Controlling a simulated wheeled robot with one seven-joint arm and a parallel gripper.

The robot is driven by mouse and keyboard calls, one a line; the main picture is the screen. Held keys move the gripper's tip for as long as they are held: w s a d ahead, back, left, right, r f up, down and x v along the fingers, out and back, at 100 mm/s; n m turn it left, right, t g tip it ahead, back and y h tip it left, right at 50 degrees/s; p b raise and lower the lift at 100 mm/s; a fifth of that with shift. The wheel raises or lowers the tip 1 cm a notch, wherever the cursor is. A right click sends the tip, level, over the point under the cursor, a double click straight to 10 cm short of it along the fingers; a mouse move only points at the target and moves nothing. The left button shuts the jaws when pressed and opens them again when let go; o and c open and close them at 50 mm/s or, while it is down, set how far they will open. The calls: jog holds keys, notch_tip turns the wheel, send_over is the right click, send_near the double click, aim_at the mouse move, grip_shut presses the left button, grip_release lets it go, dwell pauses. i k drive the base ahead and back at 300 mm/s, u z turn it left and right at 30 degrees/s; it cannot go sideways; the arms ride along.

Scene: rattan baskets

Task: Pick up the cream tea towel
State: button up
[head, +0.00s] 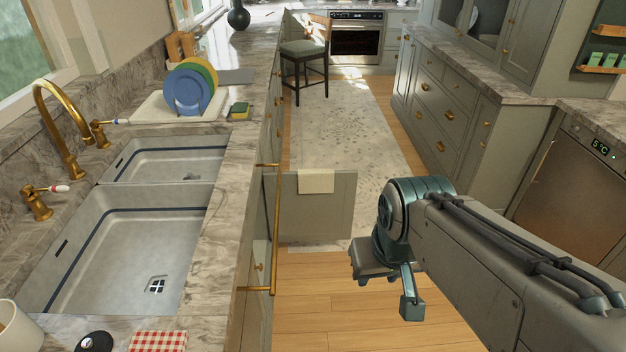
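The cream tea towel (316,181) hangs folded over the top edge of an open grey-green cabinet door (316,215) below the counter, near the middle of the head view. My gripper (387,294) is nearer to me, to the right of the towel and clear of it. Its two fingers point down and stand apart, with nothing seen between them. The part of the towel behind the door is hidden.
A brass rail (276,235) runs along the counter front, left of my gripper. A double sink (130,245) and a rack with plates (188,92) are on the left counter. A stool (305,60) stands farther back. The wood floor (310,300) before the door is clear.

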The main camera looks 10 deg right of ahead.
aim_at(311, 181)
jog(key=k, duration=0.15)
jog(key=z, duration=1.05)
jog(key=i, duration=3.2)
jog(key=u, duration=2.85)
jog(key=i, duration=0.5)
jog(key=z, duration=0.05)
